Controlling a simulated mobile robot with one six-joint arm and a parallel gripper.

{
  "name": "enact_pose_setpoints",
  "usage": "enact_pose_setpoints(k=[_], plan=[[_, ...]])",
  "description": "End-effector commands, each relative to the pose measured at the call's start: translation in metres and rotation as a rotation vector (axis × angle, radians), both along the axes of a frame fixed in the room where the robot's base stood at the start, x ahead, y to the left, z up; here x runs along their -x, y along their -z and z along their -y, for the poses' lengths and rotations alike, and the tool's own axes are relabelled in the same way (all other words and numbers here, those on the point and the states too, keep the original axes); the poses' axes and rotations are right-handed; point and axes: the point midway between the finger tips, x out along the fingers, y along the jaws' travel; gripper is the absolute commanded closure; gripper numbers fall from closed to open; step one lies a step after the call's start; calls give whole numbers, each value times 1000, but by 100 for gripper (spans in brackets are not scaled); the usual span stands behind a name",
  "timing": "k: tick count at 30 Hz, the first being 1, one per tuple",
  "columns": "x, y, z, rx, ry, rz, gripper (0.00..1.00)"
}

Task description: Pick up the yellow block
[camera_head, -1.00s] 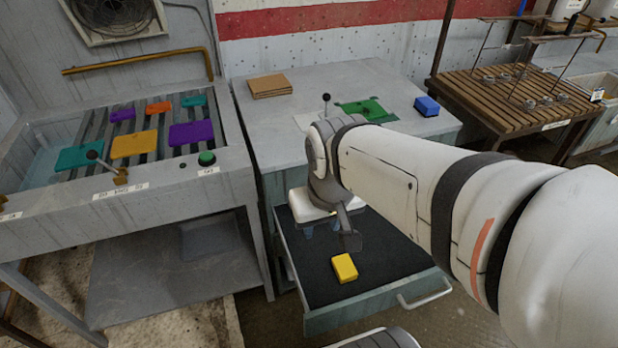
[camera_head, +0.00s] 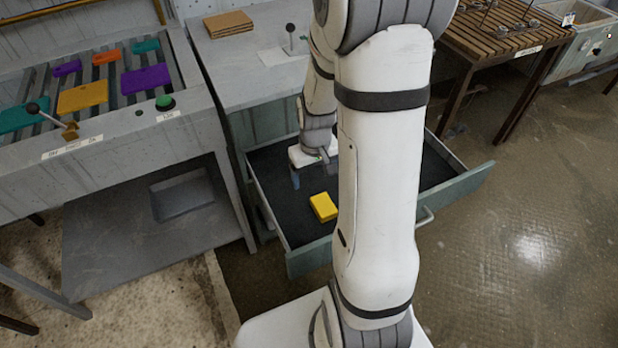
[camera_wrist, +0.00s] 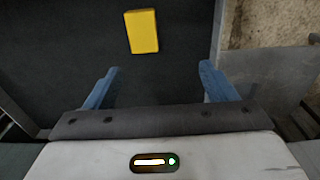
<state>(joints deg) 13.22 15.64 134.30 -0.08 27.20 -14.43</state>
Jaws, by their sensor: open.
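The yellow block (camera_head: 323,207) lies on the dark floor of an open drawer (camera_head: 309,260), near the drawer's front. In the wrist view the yellow block (camera_wrist: 142,31) is ahead of my fingers, near the top of the picture and a little left of the middle between them. My gripper (camera_head: 312,178) is over the drawer, behind the block and to its left. In the wrist view my gripper (camera_wrist: 160,84) has its two blue fingers wide apart with nothing between them. My arm hides part of the drawer's right side.
The drawer sits under a grey worktop (camera_head: 250,60) with a brown stack (camera_head: 228,23) on it. A grey bench (camera_head: 130,140) with coloured plates stands at the left. A slatted wooden table (camera_head: 500,40) is at the right. The drawer walls rise around the block.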

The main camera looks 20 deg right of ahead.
Motion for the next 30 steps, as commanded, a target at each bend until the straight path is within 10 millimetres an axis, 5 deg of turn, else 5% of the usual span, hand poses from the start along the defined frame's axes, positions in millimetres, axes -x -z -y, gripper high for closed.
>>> enact_pose_setpoints(k=[1, 6, 30], plan=[[-2, 28, 7, -5, 1, -19, 22], [-5, 75, 22, -10, -4, -42, 22], [-3, 168, 35, -12, -10, -50, 22]])
